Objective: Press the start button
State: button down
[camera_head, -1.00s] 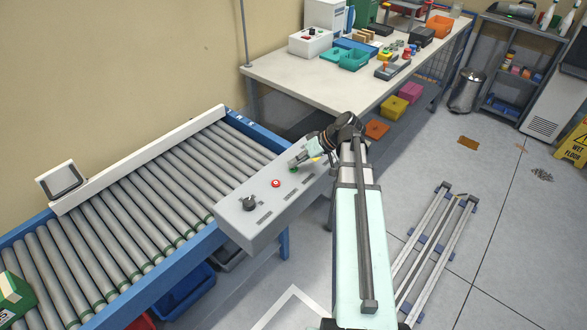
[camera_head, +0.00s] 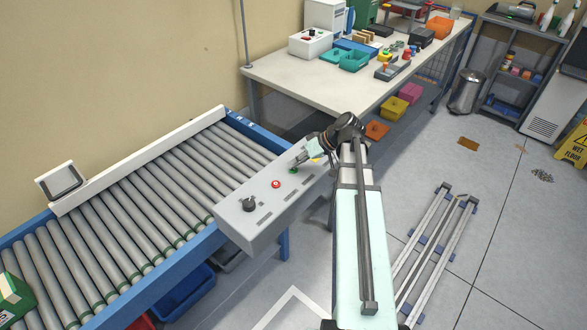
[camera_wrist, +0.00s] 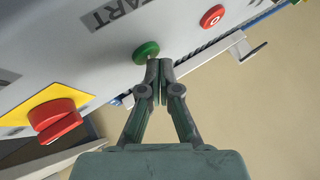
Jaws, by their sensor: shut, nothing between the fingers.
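The green start button (camera_head: 293,170) is on the sloped top of the grey control box (camera_head: 262,221). In the wrist view the round green button (camera_wrist: 145,51) sits beside a printed START label (camera_wrist: 115,11). My gripper (camera_head: 299,160) is above the box, its tips just beyond the green button. In the wrist view my gripper (camera_wrist: 159,64) has its fingers together and empty, with the tips just below and right of the button. The button shows clear of the fingers in the head view. I cannot tell whether the button is pushed in.
A red button (camera_head: 276,184) and a black knob (camera_head: 249,204) share the panel. A red emergency button (camera_wrist: 57,117) on a yellow plate is on the left in the wrist view. The roller conveyor (camera_head: 140,205) runs alongside. A workbench (camera_head: 290,73) stands behind.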

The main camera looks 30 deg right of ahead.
aim_at(296, 169)
jog(key=shift+r, duration=0.5)
jog(key=shift+r, duration=0.1)
jog(key=shift+r+p, duration=1.5)
jog(key=shift+r, duration=0.9)
